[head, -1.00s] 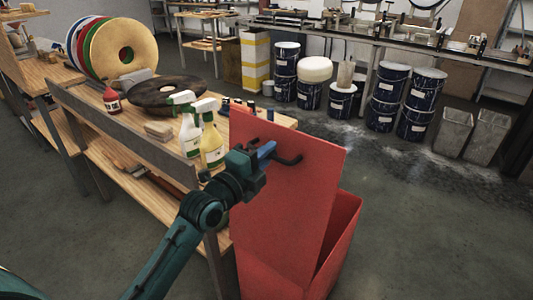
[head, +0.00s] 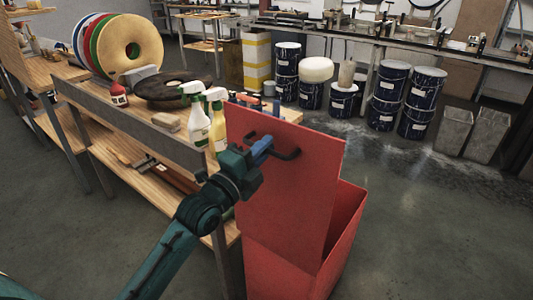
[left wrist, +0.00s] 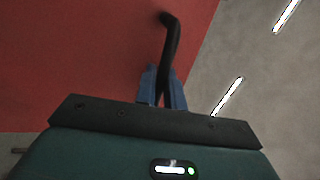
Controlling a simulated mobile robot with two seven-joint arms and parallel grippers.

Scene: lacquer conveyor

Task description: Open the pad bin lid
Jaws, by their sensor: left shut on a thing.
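The red pad bin (head: 345,240) stands on the floor at the right end of the wooden bench. Its red lid (head: 300,200) is raised and stands nearly upright, and part of the bin's opening shows to its right. A dark bar handle (head: 290,154) is on the lid's face. My left gripper (head: 264,148) is at the handle with its blue fingers shut on it. In the left wrist view the handle (left wrist: 171,45) runs down between the two blue fingers (left wrist: 161,88), with the red lid behind. My right gripper is not in view.
The wooden bench (head: 120,150) is left of the bin, close to my left arm. It holds spray bottles (head: 217,120), a red bottle (head: 118,95), a dark disc (head: 170,88) and coloured pads (head: 125,50). Blue drums (head: 420,100) stand behind. The floor right of the bin is clear.

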